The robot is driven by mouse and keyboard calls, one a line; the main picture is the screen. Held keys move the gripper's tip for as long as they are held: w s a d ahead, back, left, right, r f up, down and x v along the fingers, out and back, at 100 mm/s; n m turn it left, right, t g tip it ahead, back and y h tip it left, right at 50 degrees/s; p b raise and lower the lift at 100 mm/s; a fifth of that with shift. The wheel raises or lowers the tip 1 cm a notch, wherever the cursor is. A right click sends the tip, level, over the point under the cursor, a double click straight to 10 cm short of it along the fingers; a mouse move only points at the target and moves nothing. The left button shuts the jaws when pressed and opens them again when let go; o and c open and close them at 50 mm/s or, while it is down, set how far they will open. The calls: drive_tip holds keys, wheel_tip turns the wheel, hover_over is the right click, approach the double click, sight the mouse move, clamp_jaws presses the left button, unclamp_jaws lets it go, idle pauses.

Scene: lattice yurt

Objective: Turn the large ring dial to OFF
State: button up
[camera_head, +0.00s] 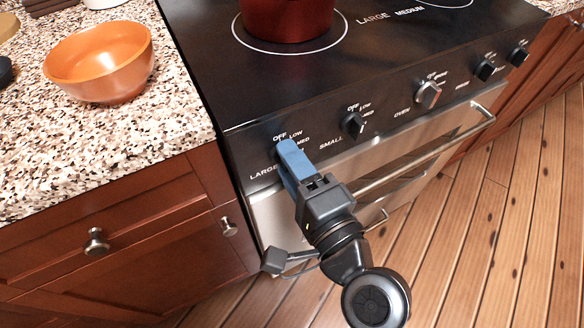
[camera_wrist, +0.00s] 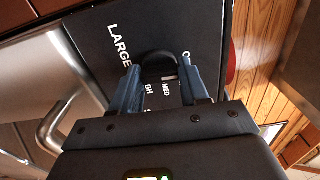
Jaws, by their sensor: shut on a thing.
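The LARGE dial is a round black knob (camera_wrist: 157,60) on the stove's black front panel. In the wrist view it sits between the two blue fingers of my gripper (camera_wrist: 160,75), which is shut on it. A white mark shows at the knob's edge, close to the MED label. The OFF label (camera_head: 279,136) shows in the head view just above my gripper (camera_head: 287,147); in the wrist view it is partly cut off by the right finger. In the head view the fingers hide the knob.
A dark red pot (camera_head: 287,18) stands on a ringed burner. Further knobs run right along the panel, SMALL (camera_head: 353,124) and OVEN (camera_head: 428,95) among them. The oven handle (camera_head: 410,165) juts out below. An orange bowl (camera_head: 100,65) sits on the speckled counter (camera_head: 130,140) at left.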

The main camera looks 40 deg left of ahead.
drive_tip(key=shift+n, duration=0.3)
drive_tip(key=o, duration=1)
drive_tip(key=shift+d, duration=0.1)
drive_tip(key=b+v, duration=0.1)
drive_tip(key=v, duration=0.6)
drive_tip(key=shift+s+d, duration=0.15)
drive_tip(key=shift+d, duration=0.15)
